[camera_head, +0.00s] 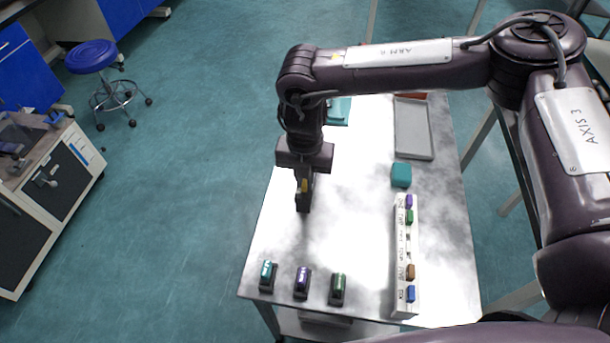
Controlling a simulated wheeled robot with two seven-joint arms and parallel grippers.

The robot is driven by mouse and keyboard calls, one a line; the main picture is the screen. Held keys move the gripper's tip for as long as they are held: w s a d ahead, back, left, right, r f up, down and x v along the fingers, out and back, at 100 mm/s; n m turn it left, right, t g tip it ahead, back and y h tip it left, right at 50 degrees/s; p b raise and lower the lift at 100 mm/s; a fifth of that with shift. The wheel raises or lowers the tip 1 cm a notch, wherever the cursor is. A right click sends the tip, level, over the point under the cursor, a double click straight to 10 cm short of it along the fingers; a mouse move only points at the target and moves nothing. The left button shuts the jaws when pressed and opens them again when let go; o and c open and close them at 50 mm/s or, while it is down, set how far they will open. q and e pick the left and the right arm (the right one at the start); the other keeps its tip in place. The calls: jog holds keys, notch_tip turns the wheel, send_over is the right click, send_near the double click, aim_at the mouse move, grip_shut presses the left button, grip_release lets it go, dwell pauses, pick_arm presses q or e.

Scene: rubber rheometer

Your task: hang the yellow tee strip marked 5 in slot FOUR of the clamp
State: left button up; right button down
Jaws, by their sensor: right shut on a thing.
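My right gripper (304,205) points down over the left half of the table, shut on the yellow tee strip (305,183). Only a small yellow patch of the strip shows between the dark fingers, and its mark cannot be read. The clamp (402,300) is a long white bar at the right of the table, with dark marks on its left face that are too small to read. Purple and green strips sit at its far end, brown and blue ones at its near end, with a gap between. The gripper is left of the clamp, apart from it. My left gripper is out of view.
Teal (267,272), purple (302,280) and dark green (338,287) pieces stand in dark holders along the front edge. A teal block (401,175) stands behind the clamp. A grey tray (413,130) and a teal item (339,110) lie farther back. The table's middle is clear.

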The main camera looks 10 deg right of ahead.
jog(key=shift+f, duration=0.15)
jog(key=c, duration=1.4)
grip_release()
jog(key=shift+c, duration=0.2)
notch_tip(320, 180, up, 6)
jog(key=p, duration=0.4)
jog(key=shift+p, duration=0.35)
